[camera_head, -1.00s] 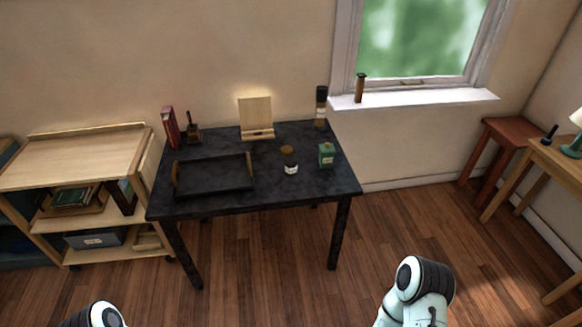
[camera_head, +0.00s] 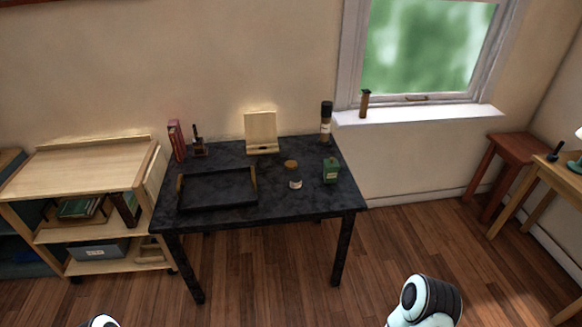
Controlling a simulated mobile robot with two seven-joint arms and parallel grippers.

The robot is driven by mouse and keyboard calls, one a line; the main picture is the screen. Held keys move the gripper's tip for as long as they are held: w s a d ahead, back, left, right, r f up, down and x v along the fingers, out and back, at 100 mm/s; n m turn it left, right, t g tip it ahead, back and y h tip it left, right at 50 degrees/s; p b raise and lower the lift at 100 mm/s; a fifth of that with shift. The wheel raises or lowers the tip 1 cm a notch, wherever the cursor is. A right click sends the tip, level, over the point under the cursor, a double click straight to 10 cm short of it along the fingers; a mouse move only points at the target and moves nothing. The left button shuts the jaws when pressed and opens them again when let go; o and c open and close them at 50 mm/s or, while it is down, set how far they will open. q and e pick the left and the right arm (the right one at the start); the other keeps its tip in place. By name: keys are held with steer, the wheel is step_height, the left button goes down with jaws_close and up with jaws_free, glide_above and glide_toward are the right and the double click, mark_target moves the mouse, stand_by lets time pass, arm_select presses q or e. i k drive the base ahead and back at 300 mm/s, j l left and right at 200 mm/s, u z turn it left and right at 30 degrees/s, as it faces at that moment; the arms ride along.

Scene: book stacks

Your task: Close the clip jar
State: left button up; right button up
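A small jar (camera_head: 295,183) with a pale label stands on the dark table, right of the middle. A round brown lid (camera_head: 291,165) shows at its top and seems raised toward the back. At this size I cannot tell exactly how the lid and clip sit. Only rounded parts of my two arms show at the bottom edge. Neither gripper is in view, and nothing of mine is near the jar.
The dark table (camera_head: 260,210) also holds a black tray (camera_head: 217,205), a green canister (camera_head: 331,171), a wooden stand (camera_head: 261,132), red books (camera_head: 176,140) and a tall dark bottle (camera_head: 326,122). A wooden shelf (camera_head: 80,172) stands at left. Floor in front is clear.

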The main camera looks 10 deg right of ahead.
mark_target(296, 175)
steer(key=i+l, duration=0.35)
steer(key=i+l+u, duration=0.1)
steer(key=i+l, duration=0.25)
steer(key=l, duration=0.15)
steer(key=u, duration=1.2)
